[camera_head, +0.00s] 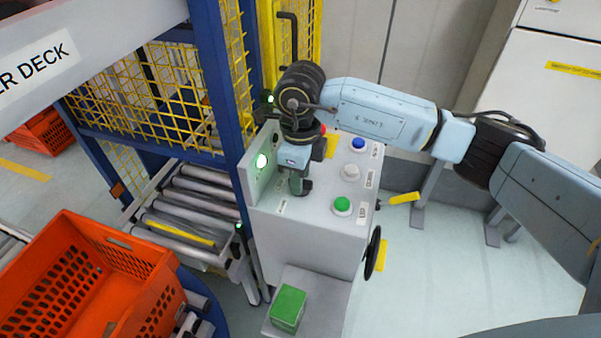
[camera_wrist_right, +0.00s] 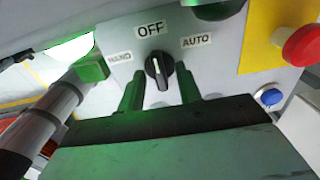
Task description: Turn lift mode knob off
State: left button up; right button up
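The lift mode knob (camera_wrist_right: 157,73) is black with a white pointer line, on a grey panel (camera_wrist_right: 225,55) in the right wrist view. Labels HAND, OFF and AUTO sit around it. The pointer is close to upright, toward OFF. My right gripper (camera_wrist_right: 160,90) is open, with one finger on each side of the knob and a visible gap to each. In the head view my right gripper (camera_head: 299,184) is at the control box (camera_head: 300,238), and the knob is hidden there. My left gripper is out of view.
Blue (camera_head: 358,143), white (camera_head: 350,171) and green (camera_head: 342,204) buttons stand on the box top to the right. A red button (camera_wrist_right: 303,45) on yellow is near the knob. A blue post (camera_head: 215,70) and yellow mesh (camera_head: 170,85) stand left. An orange tote (camera_head: 75,325) is lower left.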

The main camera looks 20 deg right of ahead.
notch_tip(320, 180, up, 13)
jog(key=b, duration=0.1)
jog(key=shift+r, duration=0.2)
dwell(0.5)
